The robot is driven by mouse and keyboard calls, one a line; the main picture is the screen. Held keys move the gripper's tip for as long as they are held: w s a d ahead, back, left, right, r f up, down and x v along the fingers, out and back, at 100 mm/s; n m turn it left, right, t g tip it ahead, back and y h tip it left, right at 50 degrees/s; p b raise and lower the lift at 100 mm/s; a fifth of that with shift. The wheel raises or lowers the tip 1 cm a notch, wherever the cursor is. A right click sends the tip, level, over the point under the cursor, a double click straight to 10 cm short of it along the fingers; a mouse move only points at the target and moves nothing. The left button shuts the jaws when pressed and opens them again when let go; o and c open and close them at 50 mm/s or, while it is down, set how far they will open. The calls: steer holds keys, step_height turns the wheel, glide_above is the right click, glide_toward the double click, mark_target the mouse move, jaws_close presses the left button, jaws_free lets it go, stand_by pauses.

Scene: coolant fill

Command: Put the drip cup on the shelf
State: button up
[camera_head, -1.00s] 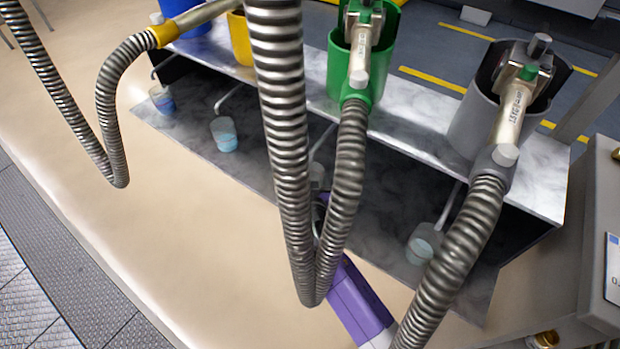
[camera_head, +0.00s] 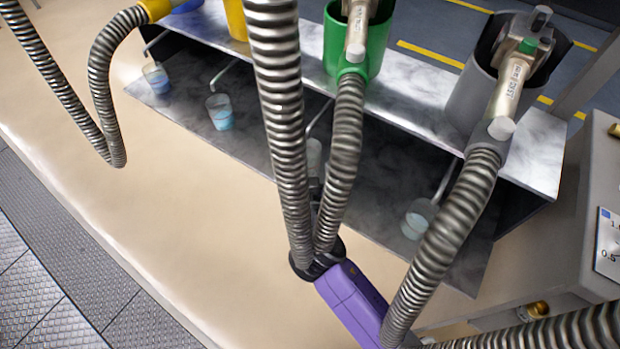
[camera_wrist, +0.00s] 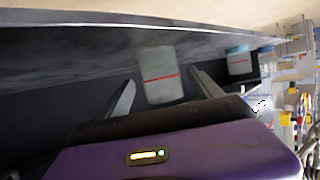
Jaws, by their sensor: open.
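A clear cup with a red line (camera_wrist: 159,70) shows in the wrist view between the two fingers of my open gripper (camera_wrist: 163,88). It stands near the fingertips; whether they touch it I cannot tell. In the head view, a pale cup (camera_head: 313,153) sits under a spout, partly hidden by the hoses. The dark lower shelf (camera_head: 270,150) runs beneath the marbled upper shelf (camera_head: 420,110).
Other cups with bluish liquid stand at the far left (camera_head: 156,77), left of centre (camera_head: 220,112) and right (camera_head: 418,220). Ribbed metal hoses (camera_head: 280,110) hang in front. A green holder (camera_head: 335,50) and a grey holder (camera_head: 470,105) stand above.

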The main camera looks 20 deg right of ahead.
steer(key=shift+v, duration=2)
steer(key=shift+r, duration=0.1)
steer(key=s+a+r+n+t+y, duration=0.3)
steer(key=s+a+r+n+y, duration=0.2)
steer(key=n+y, duration=0.1)
steer(key=s+d+r+m+p, duration=0.1)
steer(key=s+d+r, duration=0.3)
steer(key=s, duration=1)
steer(key=s+d+r+m+g+h+p, duration=0.1)
steer(key=s+d+r+p, duration=0.2)
steer(key=s, duration=1.1)
steer(key=d+r, duration=0.1)
steer(key=d, duration=0.1)
steer(key=shift+s+d+r+h, duration=0.2)
steer(key=shift+s+d+h, duration=0.05)
steer(key=shift+s+h, duration=0.1)
